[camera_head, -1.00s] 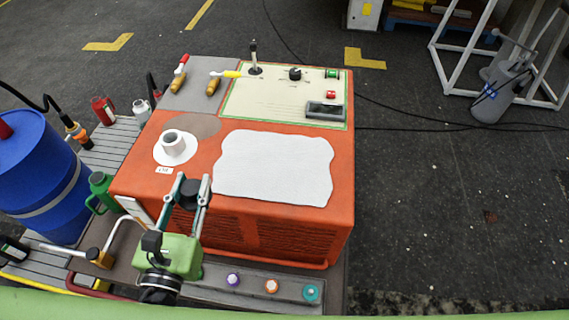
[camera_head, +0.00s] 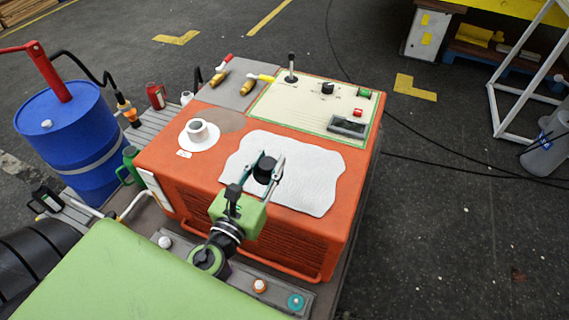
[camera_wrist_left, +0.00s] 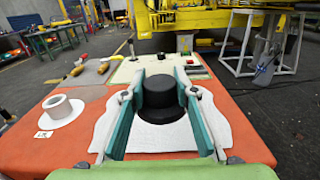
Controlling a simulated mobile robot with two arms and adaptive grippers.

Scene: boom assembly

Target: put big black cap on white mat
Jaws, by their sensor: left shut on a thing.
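The big black cap (camera_head: 265,168) is between the fingers of my left gripper (camera_head: 267,166), which is shut on it. In the left wrist view the cap (camera_wrist_left: 160,98) sits upright between the two teal fingers, its wide brim low over the mat. The white mat (camera_head: 312,190) lies on the orange cabinet top, and also shows in the left wrist view (camera_wrist_left: 205,122). The cap is over the mat's left part; I cannot tell surely whether it touches the mat. My right gripper is not in view.
A white cap-like piece (camera_head: 199,134) stands on the cabinet left of the mat. A cream control panel (camera_head: 310,105) with a lever and knobs is behind the mat. Two tools with wooden handles (camera_head: 219,79) lie at the back left. A blue barrel (camera_head: 75,140) stands at the left.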

